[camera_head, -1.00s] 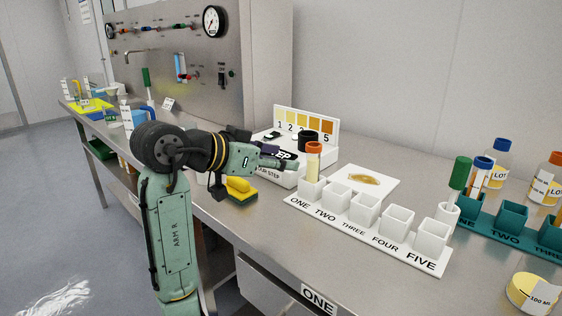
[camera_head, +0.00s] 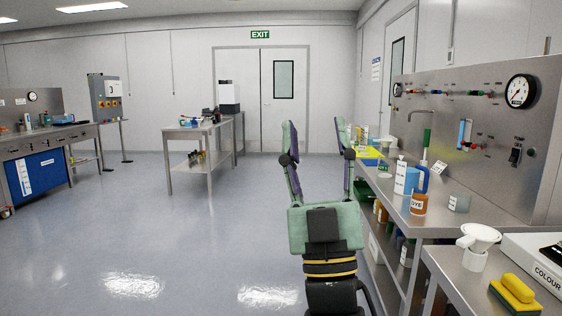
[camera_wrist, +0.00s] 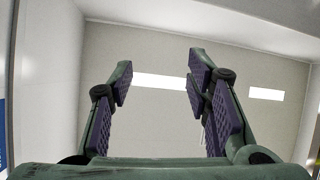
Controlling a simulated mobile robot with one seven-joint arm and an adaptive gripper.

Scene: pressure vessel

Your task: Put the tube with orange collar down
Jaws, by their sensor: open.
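My gripper (camera_head: 315,140) is open and empty in the head view, raised in front of the left end of the steel bench (camera_head: 440,222). In the wrist view both fingers of my gripper (camera_wrist: 159,78) stand wide apart, with only wall and ceiling lights beyond them. The tube with the orange collar is in neither current view, nor is the white numbered rack.
A yellow sponge (camera_head: 516,290), a white funnel (camera_head: 478,240) and the edge of a white colour-step box (camera_head: 538,260) are on the near bench. A dye bottle (camera_head: 418,203) stands farther back. Open floor (camera_head: 190,235) lies to the left.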

